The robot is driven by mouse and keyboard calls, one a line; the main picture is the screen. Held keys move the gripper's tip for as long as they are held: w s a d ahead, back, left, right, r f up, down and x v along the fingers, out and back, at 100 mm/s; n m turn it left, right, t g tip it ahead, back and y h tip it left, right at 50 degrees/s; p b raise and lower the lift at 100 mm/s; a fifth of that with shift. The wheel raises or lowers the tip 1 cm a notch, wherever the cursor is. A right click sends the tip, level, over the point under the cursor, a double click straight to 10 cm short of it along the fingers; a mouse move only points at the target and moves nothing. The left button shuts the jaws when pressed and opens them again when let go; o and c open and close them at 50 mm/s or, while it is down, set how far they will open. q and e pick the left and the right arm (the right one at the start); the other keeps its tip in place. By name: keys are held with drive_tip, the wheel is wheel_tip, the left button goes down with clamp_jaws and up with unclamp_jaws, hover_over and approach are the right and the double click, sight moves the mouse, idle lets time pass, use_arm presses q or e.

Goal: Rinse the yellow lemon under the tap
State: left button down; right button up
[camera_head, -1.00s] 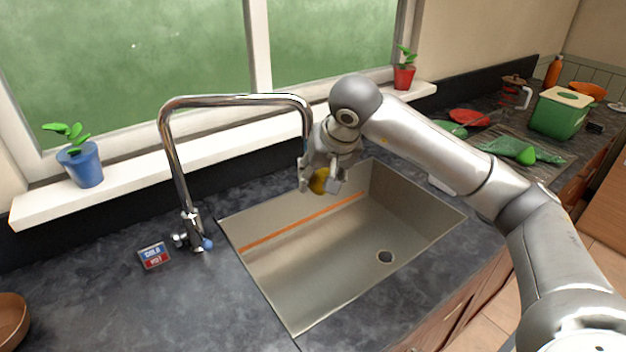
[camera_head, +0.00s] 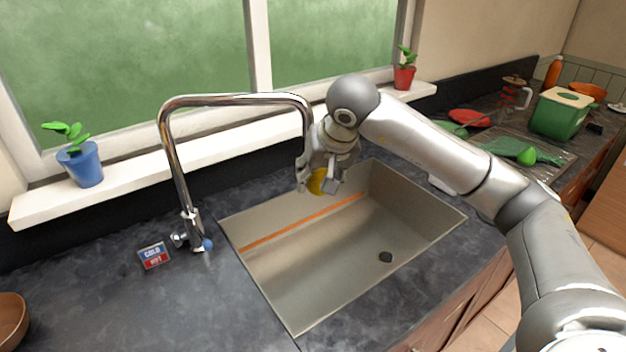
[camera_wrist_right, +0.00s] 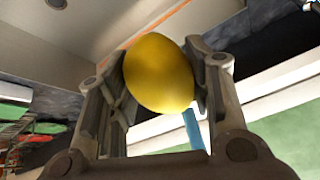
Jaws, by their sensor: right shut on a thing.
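The yellow lemon (camera_head: 317,182) is held between the fingers of my right gripper (camera_head: 318,184), above the far part of the sink (camera_head: 330,270). In the right wrist view the lemon (camera_wrist_right: 158,74) sits between both fingers, with a finger on each side. The chrome tap (camera_head: 235,99) arches over from the left, and its spout end comes down close beside my right gripper. Its lower end is partly hidden by the gripper. No water shows. The tap's handle (camera_head: 205,244) has a blue tip. My left gripper is not in view.
A cold/hot label (camera_head: 154,255) lies beside the tap base. A blue plant pot (camera_head: 82,165) and a red plant pot (camera_head: 404,77) stand on the windowsill. A green bin (camera_head: 560,115) and dishes are at the right. The sink basin is empty, with a drain (camera_head: 386,257).

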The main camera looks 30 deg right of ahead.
drive_tip(key=shift+d, duration=0.2)
drive_tip(key=shift+s+b, duration=0.3)
drive_tip(key=shift+s, duration=0.25)
drive_tip(key=s+b, duration=0.1)
drive_tip(key=s, duration=0.6)
drive_tip(key=shift+a+b, duration=0.15)
drive_tip(key=shift+b, duration=0.25)
idle(0.8)
drive_tip(key=s+r+p, duration=0.1)
drive_tip(key=s+r, duration=0.3)
drive_tip(key=s, duration=0.1)
drive_tip(key=shift+p, duration=0.4)
drive_tip(key=shift+a, duration=0.1)
